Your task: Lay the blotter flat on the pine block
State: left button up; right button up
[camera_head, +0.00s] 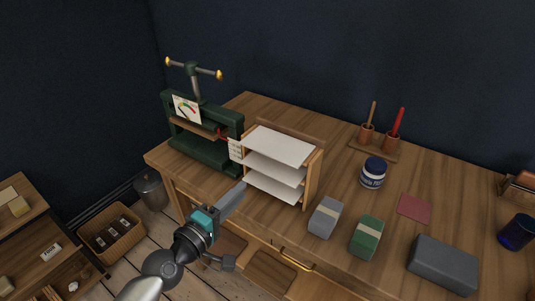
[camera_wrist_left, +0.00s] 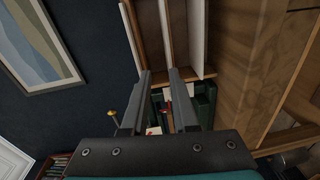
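My left gripper (camera_head: 236,192) is just in front of the desk's left part, beside the wooden rack (camera_head: 312,180). In the left wrist view its two fingers (camera_wrist_left: 164,74) are apart with nothing between them. The rack holds several white sheets (camera_head: 278,146) on stacked levels. I cannot tell whether one of these sheets or the flat dull-red square (camera_head: 414,208) on the desk is the blotter. I cannot pick out the pine block with certainty; a wooden piece (camera_head: 196,128) shows inside the green press (camera_head: 205,155). My right gripper is not in view.
On the desk (camera_head: 340,262) stand a grey-and-cream block (camera_head: 325,218), a green-and-cream block (camera_head: 367,237), a dark grey block (camera_head: 443,264), a blue-and-white jar (camera_head: 373,173) and a holder (camera_head: 372,150) with upright tools. A brass drawer handle (camera_head: 297,261) is on the front. A wicker basket (camera_head: 112,234) is on the floor.

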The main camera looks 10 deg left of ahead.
aim_at(267, 155)
pick_arm(q)
jog(key=shift+n+t+h, duration=0.3)
jog(key=shift+h, duration=0.1)
jog(key=w+d+r, duration=0.1)
jog(key=w, duration=0.1)
jog(key=w+d+r, duration=0.1)
jog(key=w, duration=0.2)
jog(key=w+d+r, duration=0.1)
jog(key=w+r, duration=0.1)
jog(key=shift+w+d+p, duration=0.15)
jog(key=shift+w+p, duration=0.1)
jog(key=shift+p, duration=0.05)
jog(key=shift+x, duration=0.9)
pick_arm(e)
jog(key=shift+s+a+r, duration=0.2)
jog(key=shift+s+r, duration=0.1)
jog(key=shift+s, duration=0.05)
pick_arm(q)
grip_shut()
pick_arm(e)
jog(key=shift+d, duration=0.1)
